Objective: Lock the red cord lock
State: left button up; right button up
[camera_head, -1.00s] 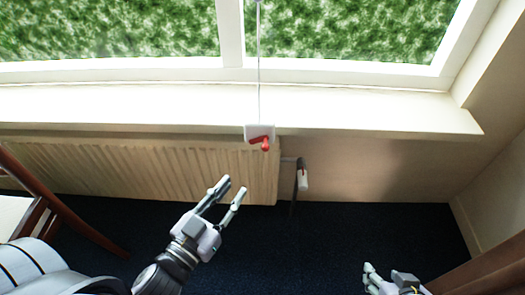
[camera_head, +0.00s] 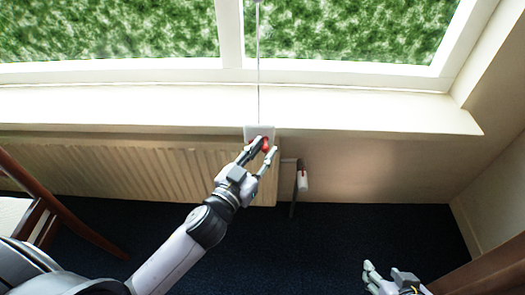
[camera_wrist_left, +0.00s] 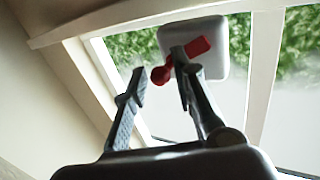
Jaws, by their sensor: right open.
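The red cord lock (camera_head: 266,146) sits on a white plate (camera_head: 252,130) at the window sill's front edge. A thin cord (camera_head: 258,75) runs up from the plate. My left gripper (camera_head: 265,150) is at the lock, its fingers open and partly covering it. In the left wrist view, the red knob (camera_wrist_left: 160,75) lies between the open fingertips, and a red lever (camera_wrist_left: 198,47) shows behind the right finger. Contact with the fingers cannot be told. My right gripper (camera_head: 369,272) is open and empty at the bottom right, far from the lock.
A ribbed radiator (camera_head: 130,170) stands under the sill, with a pipe and white valve (camera_head: 303,180) right of the gripper. A wooden chair (camera_head: 60,205) is at the left. Brown wood (camera_head: 490,272) lies beside the right gripper. Dark floor (camera_head: 330,240) is open in the middle.

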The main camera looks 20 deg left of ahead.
pick_arm(q)
jog(key=shift+w, duration=0.15)
pick_arm(e)
jog(key=shift+w, duration=0.1)
pick_arm(q)
grip_shut()
jog(key=shift+r, duration=0.1)
jog(key=m+p, duration=0.1)
jog(key=p, duration=0.3)
jog(key=shift+d+r+g, duration=0.1)
jog(key=shift+g, duration=0.3)
pick_arm(e)
jog(key=s+d+f+g+h, duration=0.1)
jog(key=s+d+f+g, duration=0.1)
jog(key=s+g, duration=0.35)
pick_arm(q)
jog(key=shift+d+f+m+g+y+p, duration=0.1)
jog(key=shift+f+m+g+y+p, duration=0.3)
jog(key=shift+m+p, duration=0.75)
jog(key=shift+d+f+m+g+y+p, duration=0.15)
jog(key=shift+f+m+p, duration=0.3)
jog(key=shift+p, duration=1.3)
pick_arm(e)
jog(key=s+f, duration=0.2)
jog(key=f, duration=0.7)
jog(key=s+f, duration=0.2)
jog(key=f, duration=0.8)
jog(key=shift+d+f, duration=0.15)
jog(key=shift+f, duration=0.05)
